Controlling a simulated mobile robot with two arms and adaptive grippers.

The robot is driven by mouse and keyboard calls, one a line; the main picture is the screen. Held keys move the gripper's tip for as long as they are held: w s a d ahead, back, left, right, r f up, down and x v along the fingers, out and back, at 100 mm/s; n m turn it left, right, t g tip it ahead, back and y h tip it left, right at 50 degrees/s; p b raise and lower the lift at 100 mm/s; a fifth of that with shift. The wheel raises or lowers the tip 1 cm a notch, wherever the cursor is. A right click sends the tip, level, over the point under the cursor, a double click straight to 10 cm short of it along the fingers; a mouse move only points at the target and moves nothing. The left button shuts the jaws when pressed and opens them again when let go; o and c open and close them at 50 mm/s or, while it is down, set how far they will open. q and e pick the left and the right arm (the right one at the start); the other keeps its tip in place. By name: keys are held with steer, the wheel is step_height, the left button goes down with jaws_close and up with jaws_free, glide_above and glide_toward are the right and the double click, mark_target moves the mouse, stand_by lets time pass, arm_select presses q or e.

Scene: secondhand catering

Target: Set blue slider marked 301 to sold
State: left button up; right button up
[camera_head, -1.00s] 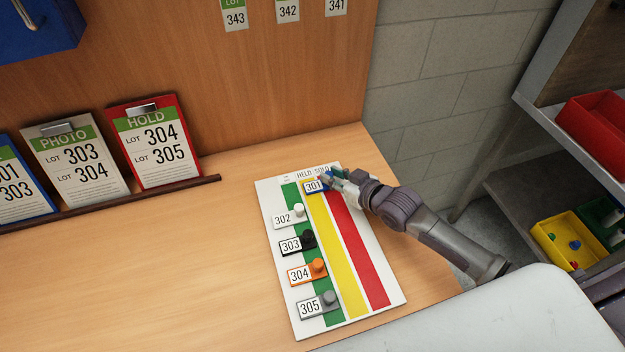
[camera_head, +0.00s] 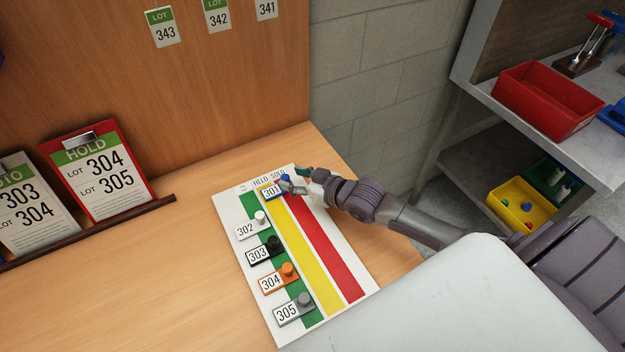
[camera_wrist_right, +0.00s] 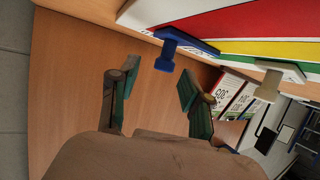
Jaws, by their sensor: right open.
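The blue slider marked 301 (camera_head: 271,192) is at the top row of the white board (camera_head: 229,204). Its number plate covers the yellow stripe, and its blue knob (camera_head: 285,178) appears at the red stripe under the SOLD heading. My right gripper (camera_head: 298,179) is just right of the knob, fingers apart. In the right wrist view, the blue slider (camera_wrist_right: 186,41) lies just beyond the open fingertips (camera_wrist_right: 157,77), and nothing is held between them. My left gripper is not in view.
Sliders 302 (camera_head: 246,230), 303 (camera_head: 258,254), 304 (camera_head: 271,282) and 305 (camera_head: 288,313) have their knobs on the green stripe. A red clipboard (camera_head: 97,180) leans at the left. A shelf with a red bin (camera_head: 545,100) stands at the right.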

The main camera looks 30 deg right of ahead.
steer(key=v, duration=1)
steer(key=shift+s+d, duration=0.3)
